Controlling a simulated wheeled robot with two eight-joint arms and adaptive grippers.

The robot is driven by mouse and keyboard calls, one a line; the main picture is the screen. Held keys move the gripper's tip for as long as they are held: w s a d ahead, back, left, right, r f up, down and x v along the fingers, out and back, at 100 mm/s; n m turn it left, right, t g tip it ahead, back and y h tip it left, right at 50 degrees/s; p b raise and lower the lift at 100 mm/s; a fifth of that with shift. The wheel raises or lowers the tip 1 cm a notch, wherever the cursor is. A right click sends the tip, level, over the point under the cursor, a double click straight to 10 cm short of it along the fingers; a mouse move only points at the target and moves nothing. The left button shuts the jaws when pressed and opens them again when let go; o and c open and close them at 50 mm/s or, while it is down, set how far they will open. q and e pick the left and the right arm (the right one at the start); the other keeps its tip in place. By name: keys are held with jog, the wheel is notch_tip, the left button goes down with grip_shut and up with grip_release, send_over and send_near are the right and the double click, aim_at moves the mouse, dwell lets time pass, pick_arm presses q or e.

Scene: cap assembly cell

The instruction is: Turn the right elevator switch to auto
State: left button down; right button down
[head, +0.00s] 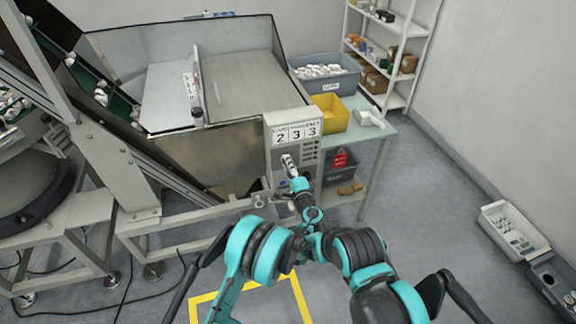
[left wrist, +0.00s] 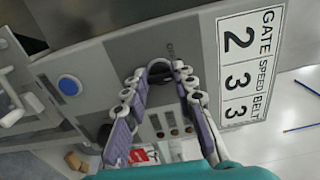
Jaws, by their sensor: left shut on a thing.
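The grey control box (head: 279,138) stands at the front of the hopper, with a "GATE SPEED BELT 2 3 3" plate on top; it also shows in the left wrist view (left wrist: 190,40). My left gripper (head: 288,160) is at the box's face below the plate. In the left wrist view my left gripper (left wrist: 163,72) has its fingertips against the panel, shut on a small knob that they mostly hide, which appears to be the elevator switch. The switch's setting cannot be read. My right gripper is not in view.
A blue button (left wrist: 70,85) and several small panel buttons sit near the fingers. A side table (head: 378,131) holds a yellow bin (head: 331,112) and a grey bin (head: 325,78) of white parts. A dark bin (head: 340,167) stands underneath. Floor at right is clear up to the trays (head: 513,232).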

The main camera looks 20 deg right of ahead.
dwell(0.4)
pick_arm(q)
jog(key=c, duration=1.2)
grip_release()
